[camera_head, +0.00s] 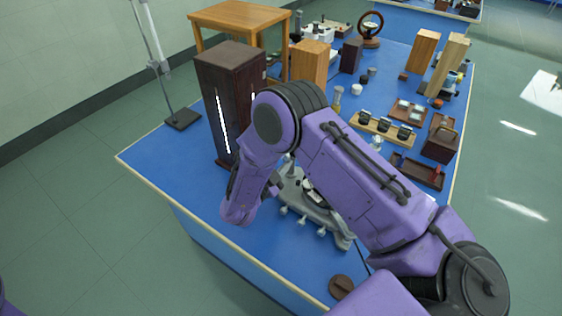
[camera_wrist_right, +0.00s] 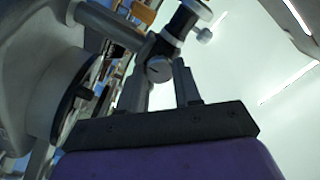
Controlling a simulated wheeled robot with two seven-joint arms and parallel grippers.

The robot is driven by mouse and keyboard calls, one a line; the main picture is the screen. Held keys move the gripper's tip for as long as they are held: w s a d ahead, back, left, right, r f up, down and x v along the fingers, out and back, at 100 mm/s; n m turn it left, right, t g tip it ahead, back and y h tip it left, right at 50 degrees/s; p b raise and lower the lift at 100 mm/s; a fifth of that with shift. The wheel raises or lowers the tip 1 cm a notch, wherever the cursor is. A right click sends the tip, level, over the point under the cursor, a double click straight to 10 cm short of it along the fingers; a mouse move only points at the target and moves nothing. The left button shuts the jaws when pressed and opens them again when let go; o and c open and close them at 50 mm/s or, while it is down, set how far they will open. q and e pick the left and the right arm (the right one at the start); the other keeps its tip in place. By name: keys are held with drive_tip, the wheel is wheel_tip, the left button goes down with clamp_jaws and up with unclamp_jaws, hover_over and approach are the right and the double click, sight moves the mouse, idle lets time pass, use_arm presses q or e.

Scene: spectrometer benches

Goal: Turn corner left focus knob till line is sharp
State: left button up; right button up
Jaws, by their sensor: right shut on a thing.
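In the right wrist view, a round silver knob (camera_wrist_right: 159,69) with a dark slot on its face sits between the two grey fingers of my right gripper (camera_wrist_right: 163,82). The fingers are shut on it. The knob is beside a dark and silver tube (camera_wrist_right: 180,22). In the head view, the grey spectrometer (camera_head: 332,228) stands on the near bench, partly hidden by my right arm. The knob and my right fingertips cannot be made out there. My left gripper is not in view. No line seen through the eyepiece shows.
A dark wooden box (camera_head: 228,75) with a bright vertical slit stands behind the spectrometer on the blue bench (camera_head: 185,175). Wooden blocks (camera_head: 312,62), trays (camera_head: 417,171) and small instruments crowd the bench's right and back. A round brown object (camera_head: 341,287) lies near the front edge.

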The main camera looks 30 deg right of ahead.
drive_tip(key=m+b, duration=0.1)
drive_tip(key=m, duration=0.1)
drive_tip(key=m+b, duration=0.3)
drive_tip(key=m, duration=0.1)
drive_tip(key=shift+f+b, duration=0.3)
drive_tip(key=m+b, duration=0.3)
drive_tip(key=m, duration=0.1)
drive_tip(key=shift+r+m+b, duration=0.15)
drive_tip(key=shift+m+b, duration=0.3)
drive_tip(key=shift+m, duration=0.45)
drive_tip(key=shift+r, duration=0.1)
drive_tip(key=o, duration=1.1)
drive_tip(key=shift+c, duration=0.2)
